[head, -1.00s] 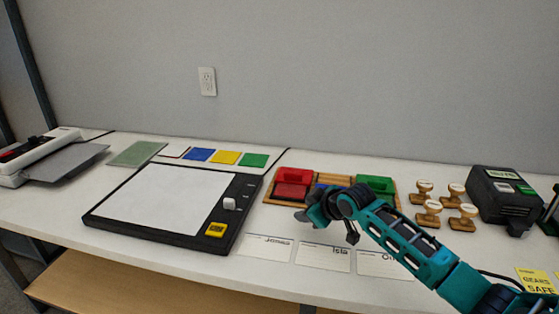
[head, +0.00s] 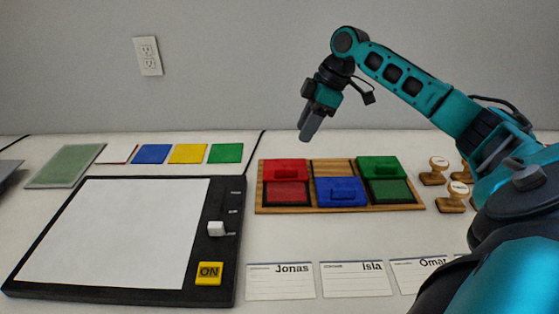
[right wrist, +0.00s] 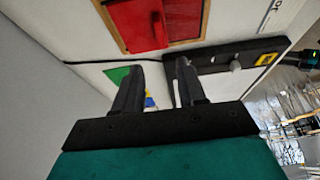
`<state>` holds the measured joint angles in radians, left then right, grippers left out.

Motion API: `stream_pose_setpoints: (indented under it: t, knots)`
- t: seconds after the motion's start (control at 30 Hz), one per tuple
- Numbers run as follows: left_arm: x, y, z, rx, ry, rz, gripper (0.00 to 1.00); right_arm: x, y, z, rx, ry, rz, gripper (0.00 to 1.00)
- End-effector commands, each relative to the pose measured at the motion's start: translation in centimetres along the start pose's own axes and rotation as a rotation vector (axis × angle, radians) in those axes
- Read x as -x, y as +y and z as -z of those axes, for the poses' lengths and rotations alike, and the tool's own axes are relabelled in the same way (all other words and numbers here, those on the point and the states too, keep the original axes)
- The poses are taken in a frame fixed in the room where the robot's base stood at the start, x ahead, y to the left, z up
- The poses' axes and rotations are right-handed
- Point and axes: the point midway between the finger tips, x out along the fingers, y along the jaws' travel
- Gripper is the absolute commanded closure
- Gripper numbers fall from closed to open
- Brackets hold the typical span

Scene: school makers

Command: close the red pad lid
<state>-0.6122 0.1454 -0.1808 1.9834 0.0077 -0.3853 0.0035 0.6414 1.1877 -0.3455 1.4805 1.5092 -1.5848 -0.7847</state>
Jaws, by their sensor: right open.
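The red pad lid (head: 285,168) stands open at the back left of a wooden tray (head: 333,168). The dark red pad (head: 287,192) lies uncovered in front of it. The red lid also shows at the top of the right wrist view (right wrist: 138,24). My right gripper (head: 308,132) is open and empty, pointing down in the air above and slightly right of the red lid, apart from it. Its two fingers also show in the right wrist view (right wrist: 157,82). My left gripper is not in view.
A blue lid (head: 341,191) sits closed in the tray's middle; a green lid (head: 380,167) is open at the right. A black-framed board (head: 240,210) lies left, name cards (head: 280,282) in front, wooden stamps (head: 437,170) right. The wall is behind the table.

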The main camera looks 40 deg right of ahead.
Motion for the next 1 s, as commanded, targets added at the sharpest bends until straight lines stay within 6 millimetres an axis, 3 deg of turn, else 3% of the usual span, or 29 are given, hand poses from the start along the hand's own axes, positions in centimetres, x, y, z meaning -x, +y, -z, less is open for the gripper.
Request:
stream_pose_setpoints:
  t: [0.3,0.5,0.7,1.0]
  knots:
    - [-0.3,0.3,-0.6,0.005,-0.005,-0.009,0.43,-6.7,-0.1,0.0,-0.001,0.0,0.003,0.6]
    - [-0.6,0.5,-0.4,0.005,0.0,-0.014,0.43,-10.1,0.0,0.0,-0.001,0.001,0.0,0.6]
    - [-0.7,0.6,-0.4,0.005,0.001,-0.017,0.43,-11.7,0.0,0.0,-0.001,0.001,-0.001,0.6]
    - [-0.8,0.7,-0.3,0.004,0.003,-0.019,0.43,-11.9,0.0,0.0,-0.001,0.0,-0.002,0.6]
